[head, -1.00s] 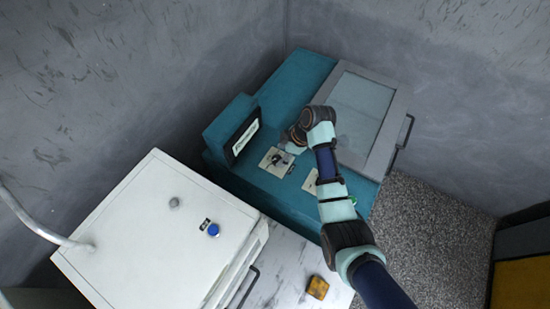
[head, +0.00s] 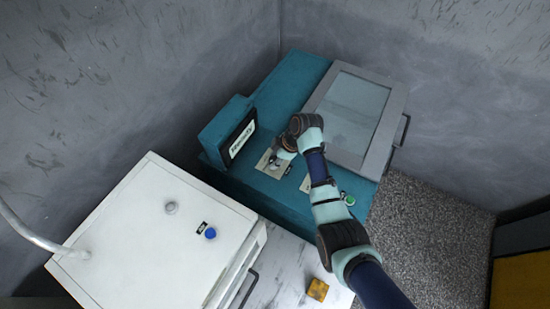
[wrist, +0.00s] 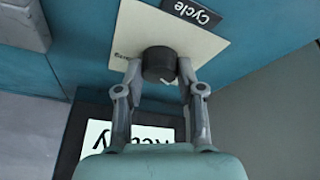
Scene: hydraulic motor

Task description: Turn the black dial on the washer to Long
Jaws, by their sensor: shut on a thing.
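The teal washer (head: 290,95) stands in the corner of the room. Its black dial (wrist: 159,63) sits on a cream plate (wrist: 190,40) beside a dark label reading "Cycle". A small white mark shows near the dial's lower edge in the wrist view. Other lettering on the plate is partly hidden by my left finger, so I cannot read which setting the mark points to. My gripper (wrist: 160,84) is shut on the dial, with one finger on each side. In the head view, my gripper (head: 277,160) is at the cream plate and mostly covers the dial.
A display reading "Ready" (head: 242,138) rises left of the plate. A grey-framed glass lid (head: 352,108) lies behind my arm. A green button (head: 349,199) is nearer the front. A white machine (head: 130,240) with a blue button (head: 210,233) stands left; a yellow block (head: 317,289) lies in front.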

